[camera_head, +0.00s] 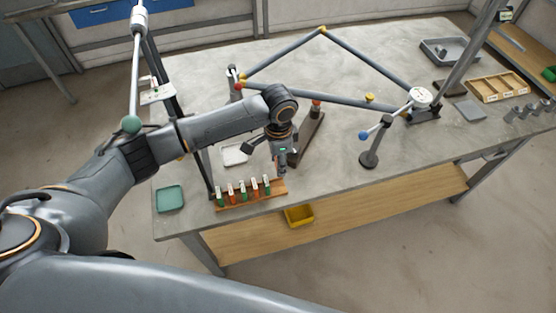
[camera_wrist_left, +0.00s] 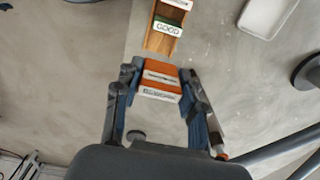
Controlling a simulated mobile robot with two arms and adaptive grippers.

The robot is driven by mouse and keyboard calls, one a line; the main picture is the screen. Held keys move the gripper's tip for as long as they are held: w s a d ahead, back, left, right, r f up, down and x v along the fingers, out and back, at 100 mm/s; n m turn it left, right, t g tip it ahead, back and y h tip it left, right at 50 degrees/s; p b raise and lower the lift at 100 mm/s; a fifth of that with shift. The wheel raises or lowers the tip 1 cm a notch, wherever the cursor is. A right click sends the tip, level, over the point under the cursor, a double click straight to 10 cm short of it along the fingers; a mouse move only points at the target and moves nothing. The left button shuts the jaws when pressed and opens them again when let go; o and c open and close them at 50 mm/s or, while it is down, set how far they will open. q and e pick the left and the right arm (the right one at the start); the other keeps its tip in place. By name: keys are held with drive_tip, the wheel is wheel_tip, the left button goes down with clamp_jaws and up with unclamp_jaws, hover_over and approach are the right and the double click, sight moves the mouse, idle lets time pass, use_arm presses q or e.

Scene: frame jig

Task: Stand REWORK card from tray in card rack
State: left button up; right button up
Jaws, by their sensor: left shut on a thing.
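My left gripper (camera_head: 281,168) is over the right end of the wooden card rack (camera_head: 267,198), near the table's front edge. In the left wrist view the gripper (camera_wrist_left: 160,100) is shut on an orange card (camera_wrist_left: 162,75) with white label strips; its lettering is too blurred to read surely. The rack (camera_wrist_left: 158,42) shows just beyond the held card, with a green GOOD card (camera_wrist_left: 167,27) in it. I cannot tell whether the held card touches the rack. Several green and orange cards (camera_head: 231,191) stand in the rack. A small white tray (camera_head: 234,154) lies behind the rack and looks empty.
A green tray (camera_head: 170,199) lies at the table's left front corner. A dark post stands just left of the rack. A grey tube frame (camera_head: 365,61) and a stand with a blue knob (camera_head: 364,135) are to the right. A yellow bin (camera_head: 299,215) is on the lower shelf.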

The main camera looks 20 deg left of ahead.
use_arm(q)
drive_tip(key=shift+f+b, duration=3.55)
drive_tip(key=shift+b, duration=0.2)
drive_tip(key=shift+f, duration=0.25)
drive_tip(key=shift+f+b, duration=0.3)
drive_tip(key=shift+f, duration=0.55)
drive_tip(key=o, duration=1.1)
drive_tip(key=shift+r, duration=0.1)
wheel_tip(320, 180, up, 12)
drive_tip(key=shift+f, duration=0.1)
